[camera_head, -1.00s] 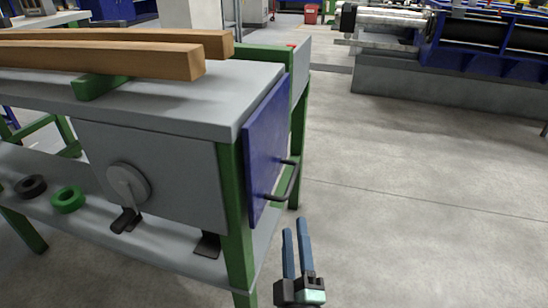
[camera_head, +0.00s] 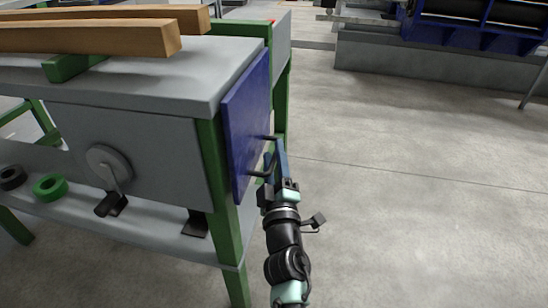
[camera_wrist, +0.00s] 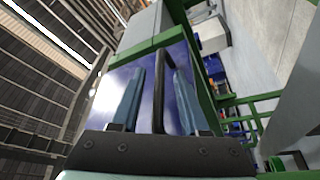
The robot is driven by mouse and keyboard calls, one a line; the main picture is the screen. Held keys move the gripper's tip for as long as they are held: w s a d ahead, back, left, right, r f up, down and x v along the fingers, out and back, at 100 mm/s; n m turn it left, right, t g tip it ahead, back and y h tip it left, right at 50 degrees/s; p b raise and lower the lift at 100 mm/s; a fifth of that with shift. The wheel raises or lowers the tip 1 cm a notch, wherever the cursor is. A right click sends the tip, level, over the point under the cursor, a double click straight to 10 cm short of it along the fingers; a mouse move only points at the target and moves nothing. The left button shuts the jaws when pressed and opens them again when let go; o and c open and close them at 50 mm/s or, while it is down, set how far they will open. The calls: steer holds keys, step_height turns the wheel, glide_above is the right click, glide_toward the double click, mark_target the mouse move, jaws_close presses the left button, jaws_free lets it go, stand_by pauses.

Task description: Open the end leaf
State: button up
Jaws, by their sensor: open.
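The end leaf (camera_head: 246,125) is a blue panel hanging flat against the right end of the grey table (camera_head: 150,70). Its dark bar handle (camera_head: 262,174) stands out from its face. My gripper (camera_head: 276,158) is at the handle, with its blue fingers reaching towards the leaf. In the wrist view the leaf (camera_wrist: 183,85) fills the middle. There the handle (camera_wrist: 158,95) runs between the two fingers of my open gripper (camera_wrist: 155,95), with a gap visible on both sides. In the head view my gripper hides part of the handle.
A crank disc (camera_head: 108,165) is on the table's front, above a lower shelf with a green ring (camera_head: 50,187). A green leg (camera_head: 221,175) stands beside the leaf. The floor (camera_head: 400,190) to the right is clear.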

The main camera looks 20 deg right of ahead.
steer(key=shift+c, duration=0.3)
jaws_close()
stand_by(1.2)
